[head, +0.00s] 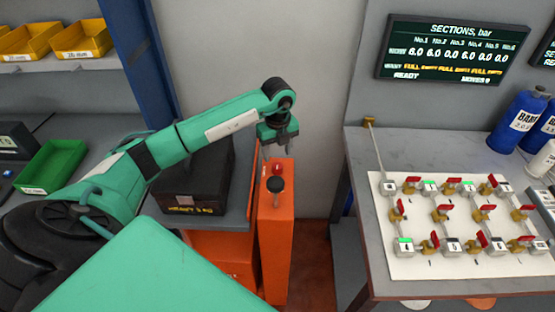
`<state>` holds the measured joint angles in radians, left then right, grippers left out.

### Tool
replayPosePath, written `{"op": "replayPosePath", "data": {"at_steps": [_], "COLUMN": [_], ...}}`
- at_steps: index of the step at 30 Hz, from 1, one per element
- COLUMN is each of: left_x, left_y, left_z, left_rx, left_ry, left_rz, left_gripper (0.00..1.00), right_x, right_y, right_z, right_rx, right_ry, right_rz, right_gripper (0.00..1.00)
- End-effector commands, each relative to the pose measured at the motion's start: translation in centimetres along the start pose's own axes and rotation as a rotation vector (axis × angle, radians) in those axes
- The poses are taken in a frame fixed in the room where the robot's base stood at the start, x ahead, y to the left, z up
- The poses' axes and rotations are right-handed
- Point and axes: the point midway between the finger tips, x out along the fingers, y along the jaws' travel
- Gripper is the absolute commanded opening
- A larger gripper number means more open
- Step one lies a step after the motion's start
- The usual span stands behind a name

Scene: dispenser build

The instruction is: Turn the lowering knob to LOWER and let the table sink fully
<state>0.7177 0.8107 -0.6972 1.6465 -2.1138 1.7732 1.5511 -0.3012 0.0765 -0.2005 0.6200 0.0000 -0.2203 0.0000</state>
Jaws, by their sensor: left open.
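An orange post (272,240) stands between the two benches. On its top are a black round knob (275,184) and, just behind it, a small red knob or button (278,168). I cannot read any LOWER marking. My left gripper (278,153) is open and points down above the post's top, a little behind the black knob and apart from it. The grey lift table (228,222) is left of the post, with orange parts below it. My right gripper is out of view.
At right, a bench (360,150) holds a white valve board (400,270) with red-handled valves, and blue bottles (517,120). A screen (455,50) hangs above. At left are yellow bins (82,38) and a green bin (52,165). A floor gap separates post and bench.

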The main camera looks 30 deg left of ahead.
Motion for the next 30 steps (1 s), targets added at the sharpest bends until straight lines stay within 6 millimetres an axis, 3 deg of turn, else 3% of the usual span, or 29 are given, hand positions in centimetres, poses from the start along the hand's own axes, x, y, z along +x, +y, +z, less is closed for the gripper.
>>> {"op": "replayPosePath", "data": {"at_steps": [9, 21, 28, 30], "left_x": [4.8, 5.7, 5.7, 5.7], "left_y": [0.0, 0.0, 0.0, 0.0], "left_z": [-0.1, 0.0, 0.0, 0.0], "left_rx": [0.000, 0.002, 0.002, 0.002], "left_ry": [0.003, 0.001, 0.001, 0.001], "left_rz": [0.001, -0.001, -0.001, -0.001], "left_gripper": [0.54, 0.54, 0.11, 0.09], "right_x": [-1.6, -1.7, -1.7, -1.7], "right_y": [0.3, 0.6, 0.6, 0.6], "right_z": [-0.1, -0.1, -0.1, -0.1], "right_rx": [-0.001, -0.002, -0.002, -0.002], "right_ry": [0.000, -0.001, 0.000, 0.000], "right_rz": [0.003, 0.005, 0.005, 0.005], "right_gripper": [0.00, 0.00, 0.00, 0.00]}}
